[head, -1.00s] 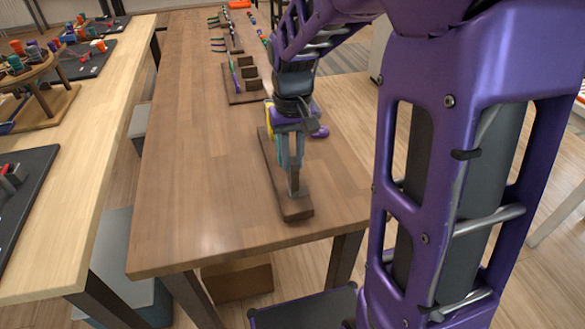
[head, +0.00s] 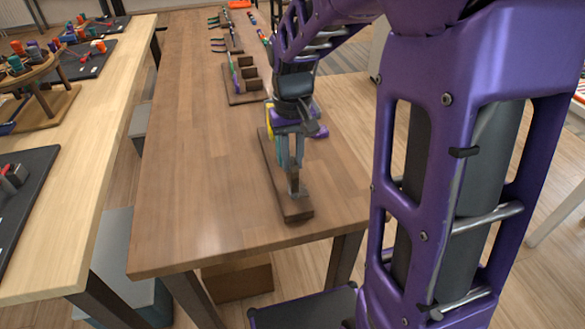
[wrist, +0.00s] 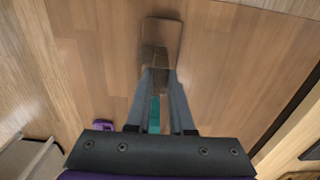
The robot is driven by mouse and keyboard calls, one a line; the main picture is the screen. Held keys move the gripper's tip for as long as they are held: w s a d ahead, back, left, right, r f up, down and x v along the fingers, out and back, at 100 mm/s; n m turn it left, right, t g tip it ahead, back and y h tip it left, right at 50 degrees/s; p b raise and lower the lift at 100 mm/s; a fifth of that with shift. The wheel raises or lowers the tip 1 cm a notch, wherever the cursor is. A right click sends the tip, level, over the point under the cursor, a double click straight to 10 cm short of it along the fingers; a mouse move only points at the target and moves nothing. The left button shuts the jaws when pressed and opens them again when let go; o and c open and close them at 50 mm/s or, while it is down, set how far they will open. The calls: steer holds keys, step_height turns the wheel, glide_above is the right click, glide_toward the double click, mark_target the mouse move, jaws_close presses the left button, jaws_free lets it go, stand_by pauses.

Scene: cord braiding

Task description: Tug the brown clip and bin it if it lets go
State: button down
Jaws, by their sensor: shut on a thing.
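My gripper (head: 293,190) points down over the near end of a long brown wooden board (head: 298,208) on the table. In the wrist view, my gripper's fingertips (wrist: 157,75) are shut on a small dark brown piece, which looks like the brown clip (wrist: 155,56). The board's end (wrist: 162,33) shows just beyond it. A teal strip (wrist: 154,115), perhaps cord, runs between the fingers. The fingers hide much of the clip, and I cannot tell whether it is still fixed to the board or cord.
A second board with brown blocks (head: 249,73) and cords lies farther up the brown table (head: 195,190). A brown box (head: 238,283) is under the table's near end. A pale table (head: 85,190) stands at left. The brown table's left side is clear.

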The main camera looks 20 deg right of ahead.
mark_target(293, 161)
steer(key=shift+r+p, duration=2.45)
steer(key=shift+r, duration=0.5)
